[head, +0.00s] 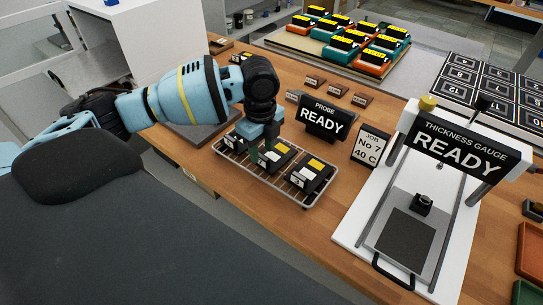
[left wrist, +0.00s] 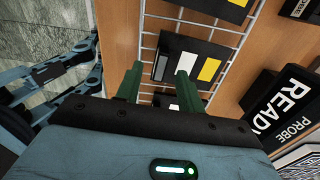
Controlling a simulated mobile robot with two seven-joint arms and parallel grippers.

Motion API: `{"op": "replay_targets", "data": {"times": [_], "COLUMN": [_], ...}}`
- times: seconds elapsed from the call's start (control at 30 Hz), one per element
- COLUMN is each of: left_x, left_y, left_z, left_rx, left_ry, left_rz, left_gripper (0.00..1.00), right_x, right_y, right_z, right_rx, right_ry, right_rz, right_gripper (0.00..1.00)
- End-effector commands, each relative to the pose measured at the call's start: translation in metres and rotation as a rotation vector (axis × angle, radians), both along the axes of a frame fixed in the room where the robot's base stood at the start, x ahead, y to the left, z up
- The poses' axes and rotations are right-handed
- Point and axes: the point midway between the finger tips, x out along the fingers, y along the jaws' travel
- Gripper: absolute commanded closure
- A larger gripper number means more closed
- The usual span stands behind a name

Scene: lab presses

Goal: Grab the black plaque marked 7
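Three black plaques with white and yellow labels lie on a wire rack (head: 222,149). One is at the rack's left (head: 233,139), one in the middle (head: 279,158), and one at the right end (head: 310,176). I cannot read a 7 on any of them. My left gripper (head: 264,153) points down over the rack by the middle plaque. In the left wrist view its green fingers (left wrist: 160,80) are apart, with a black plaque (left wrist: 190,57) just beyond the tips; the right finger overlaps its face. Contact cannot be told. My right gripper is not in view.
A card (head: 370,147) reads "Job No 7, 40 C". A probe sign (head: 324,118) stands behind the rack. A thickness gauge (head: 420,205) reading READY stands at right. Numbered black squares (head: 490,85) lie beyond it. Orange and teal blocks (head: 370,60) sit at the back.

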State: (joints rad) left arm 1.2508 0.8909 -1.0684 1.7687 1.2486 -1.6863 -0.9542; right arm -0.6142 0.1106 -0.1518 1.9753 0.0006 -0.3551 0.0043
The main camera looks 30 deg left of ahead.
Motion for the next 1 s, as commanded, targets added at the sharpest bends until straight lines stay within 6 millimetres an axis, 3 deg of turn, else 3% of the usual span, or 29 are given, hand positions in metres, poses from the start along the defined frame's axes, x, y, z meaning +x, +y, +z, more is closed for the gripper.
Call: {"op": "replay_targets", "data": {"times": [0.2,0.43,0.73,1.0], "left_x": [0.0,0.0,0.0,0.0], "left_y": [0.0,0.0,0.0,0.0], "left_z": [-0.021,-0.022,-0.022,-0.022], "left_rx": [0.001,0.001,0.0,0.0], "left_ry": [-0.002,-0.003,-0.002,-0.003], "left_rz": [0.0,0.0,0.0,0.0], "left_gripper": [0.62,0.62,0.98,1.0], "right_x": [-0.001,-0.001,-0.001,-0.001], "right_y": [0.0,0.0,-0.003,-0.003], "right_z": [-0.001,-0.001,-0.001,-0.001], "right_rx": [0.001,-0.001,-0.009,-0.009], "right_ry": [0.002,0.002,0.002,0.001], "right_rz": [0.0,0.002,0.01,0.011], "right_gripper": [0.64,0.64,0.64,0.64]}}
